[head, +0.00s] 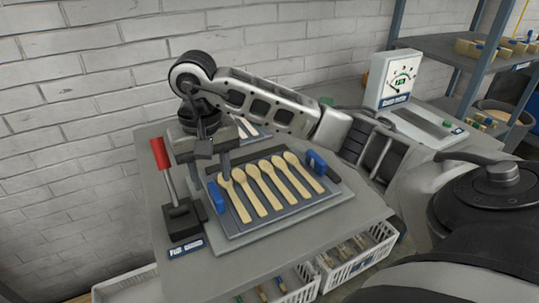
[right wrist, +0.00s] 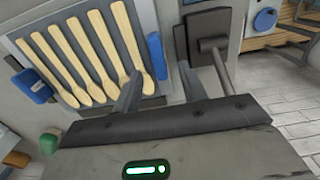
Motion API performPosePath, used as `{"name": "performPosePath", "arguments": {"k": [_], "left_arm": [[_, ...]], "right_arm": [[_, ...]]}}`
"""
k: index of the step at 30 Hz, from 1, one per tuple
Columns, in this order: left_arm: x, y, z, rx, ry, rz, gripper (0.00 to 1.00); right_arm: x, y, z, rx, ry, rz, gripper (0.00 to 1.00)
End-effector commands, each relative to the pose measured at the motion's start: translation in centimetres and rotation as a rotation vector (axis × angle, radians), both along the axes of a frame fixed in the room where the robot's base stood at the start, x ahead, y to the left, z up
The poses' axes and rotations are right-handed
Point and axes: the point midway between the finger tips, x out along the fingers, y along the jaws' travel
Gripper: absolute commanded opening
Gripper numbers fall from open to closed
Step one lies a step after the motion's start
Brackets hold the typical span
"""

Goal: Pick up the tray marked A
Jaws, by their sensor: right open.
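A grey tray (head: 285,222) lies on the bench with several wooden spoons (head: 262,190) side by side in it. It has a blue handle (head: 215,196) at its left end and another (head: 317,163) at its right end. I cannot read a letter A on it. My right gripper (head: 212,165) is open over the left end of the tray. In the right wrist view its fingers (right wrist: 158,72) stand apart, with the blue handle (right wrist: 156,55) just ahead between the tips; contact is not clear. A second set of spoons (head: 247,128) is partly hidden behind my right arm. My left gripper is not in view.
A red-handled lever (head: 162,160) stands on a dark base just left of the tray, close to my right gripper. White crates (head: 355,257) sit below the bench. A shelf rack (head: 455,50) is at right.

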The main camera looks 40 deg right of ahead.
Motion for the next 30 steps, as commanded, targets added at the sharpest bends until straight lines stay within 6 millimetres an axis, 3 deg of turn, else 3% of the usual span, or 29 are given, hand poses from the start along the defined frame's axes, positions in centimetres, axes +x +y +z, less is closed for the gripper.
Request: {"name": "performPosePath", "arguments": {"k": [8, 17, 22, 30], "left_arm": [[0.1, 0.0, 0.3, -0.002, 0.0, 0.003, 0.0], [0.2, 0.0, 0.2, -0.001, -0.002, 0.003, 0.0], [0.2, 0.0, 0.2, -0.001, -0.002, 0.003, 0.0], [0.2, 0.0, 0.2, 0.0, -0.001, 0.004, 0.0]], "right_arm": [[-0.6, 0.1, -4.0, 0.002, 0.005, 0.0, 0.42], [-0.5, 0.0, -4.5, 0.0, 0.0, 0.0, 0.42], [-0.5, 0.0, -4.5, 0.0, 0.001, 0.0, 0.0], [-0.5, 0.0, -4.4, 0.0, 0.0, -0.001, 0.0]]}}
